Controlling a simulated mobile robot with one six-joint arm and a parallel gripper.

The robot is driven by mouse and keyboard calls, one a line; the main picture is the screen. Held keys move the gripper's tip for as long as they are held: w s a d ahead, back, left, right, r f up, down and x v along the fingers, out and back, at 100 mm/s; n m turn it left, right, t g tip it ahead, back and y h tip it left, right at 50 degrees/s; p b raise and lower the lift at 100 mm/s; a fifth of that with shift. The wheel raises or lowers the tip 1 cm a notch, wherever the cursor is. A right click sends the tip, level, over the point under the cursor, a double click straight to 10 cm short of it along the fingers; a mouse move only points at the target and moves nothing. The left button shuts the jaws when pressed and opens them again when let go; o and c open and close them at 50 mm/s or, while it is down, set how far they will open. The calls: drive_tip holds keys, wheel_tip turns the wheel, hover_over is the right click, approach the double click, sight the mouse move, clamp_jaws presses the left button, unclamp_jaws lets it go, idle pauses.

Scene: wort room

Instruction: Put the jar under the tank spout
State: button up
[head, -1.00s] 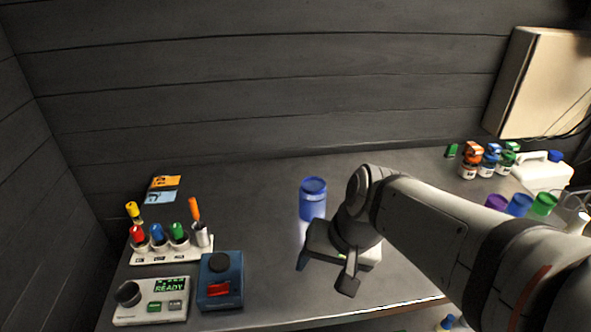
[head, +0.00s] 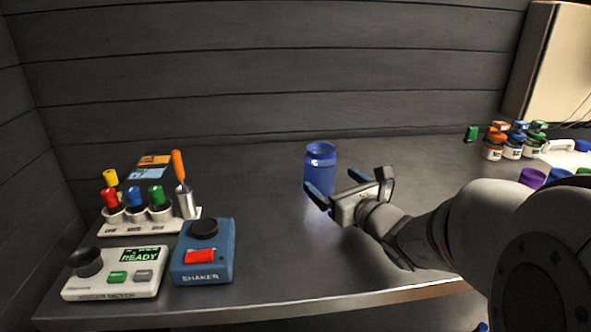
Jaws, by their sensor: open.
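A blue translucent jar (head: 320,166) stands upright on the grey bench, near its middle, in the head view. The other finger shows to the right of the jar. No tank or spout is in view.
A blue shaker (head: 203,256), a white meter (head: 115,273) reading READY and a rack (head: 128,225) of coloured-capped vials stand at the left. Several small lidded jars (head: 513,148) stand at the far right. The bench (head: 260,180) left of the jar is clear.

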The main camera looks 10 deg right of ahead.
sight(321, 170)
drive_tip(key=shift+w+d+f+m, duration=0.2)
drive_tip(key=shift+d+f+m, duration=0.05)
drive_tip(key=shift+d+m, duration=0.15)
drive_tip(key=shift+w, duration=0.35)
drive_tip(key=b+x, duration=0.1)
drive_tip(key=x, duration=0.6)
drive_tip(key=shift+f, duration=0.2)
drive_tip(key=shift+c, duration=0.2)
drive_tip(key=c, duration=1.3)
drive_tip(key=shift+o, duration=0.2)
drive_tip(key=shift+r, duration=0.1)
